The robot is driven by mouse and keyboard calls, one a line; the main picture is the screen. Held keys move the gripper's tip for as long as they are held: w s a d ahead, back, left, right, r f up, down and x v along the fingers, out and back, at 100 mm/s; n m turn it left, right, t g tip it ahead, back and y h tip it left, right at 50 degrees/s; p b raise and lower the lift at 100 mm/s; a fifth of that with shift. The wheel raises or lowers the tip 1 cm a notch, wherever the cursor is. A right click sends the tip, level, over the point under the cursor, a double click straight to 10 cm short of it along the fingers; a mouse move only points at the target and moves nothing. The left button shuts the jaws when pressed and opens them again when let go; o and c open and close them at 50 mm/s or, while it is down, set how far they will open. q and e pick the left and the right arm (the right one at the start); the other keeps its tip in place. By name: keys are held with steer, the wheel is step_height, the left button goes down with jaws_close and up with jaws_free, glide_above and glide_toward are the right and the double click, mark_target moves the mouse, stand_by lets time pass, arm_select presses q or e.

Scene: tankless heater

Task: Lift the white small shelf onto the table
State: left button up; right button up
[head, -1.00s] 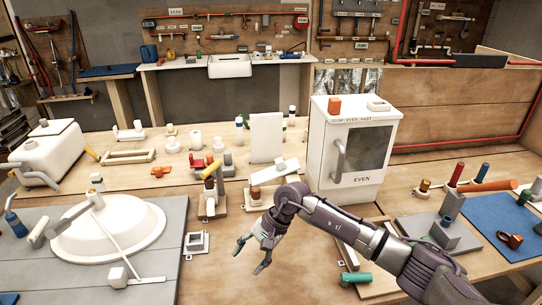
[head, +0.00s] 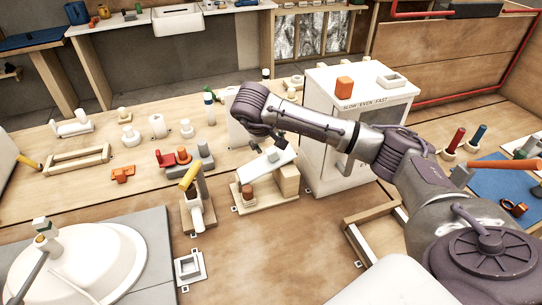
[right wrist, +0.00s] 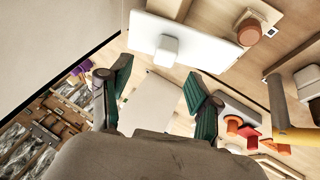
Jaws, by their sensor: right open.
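A small white shelf-like board (head: 265,165) lies tilted on a wooden stand on the workbench (head: 225,245), with a small white block on it; it also shows at the top of the right wrist view (right wrist: 195,42). A plain white upright panel (head: 237,132) stands behind it, partly hidden by my right wrist. In the right wrist view a pale panel (right wrist: 150,105) shows between the fingers, not gripped. I cannot tell which one the task means. My right gripper (right wrist: 158,80) is open and empty above this area, its fingers mostly hidden in the head view. My left gripper is out of view.
A white heater cabinet (head: 335,130) stands right of the board, close to my right arm. A yellow-handled valve fixture (head: 195,195) stands left of the board. A white basin (head: 85,265) fills the lower left. Bare bench lies in front of the board.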

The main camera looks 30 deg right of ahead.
mark_target(271, 151)
steer(key=x, duration=0.2)
steer(key=shift+w+d+f, duration=0.1)
steer(key=shift+f, duration=0.2)
steer(key=shift+w+d+f+p, duration=0.1)
steer(key=shift+w+f+p, duration=0.2)
steer(key=shift+f, duration=0.2)
steer(key=x, duration=0.1)
steer(key=p+x, duration=0.1)
steer(key=x, duration=0.2)
steer(key=shift+a+f+p, duration=0.2)
steer(key=shift+f+p, duration=0.05)
steer(key=shift+p, duration=0.15)
steer(key=shift+w+d+f, duration=0.1)
steer(key=shift+f, duration=0.15)
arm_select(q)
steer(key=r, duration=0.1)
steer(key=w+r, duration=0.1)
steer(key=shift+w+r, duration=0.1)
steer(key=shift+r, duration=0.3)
arm_select(e)
jaws_close()
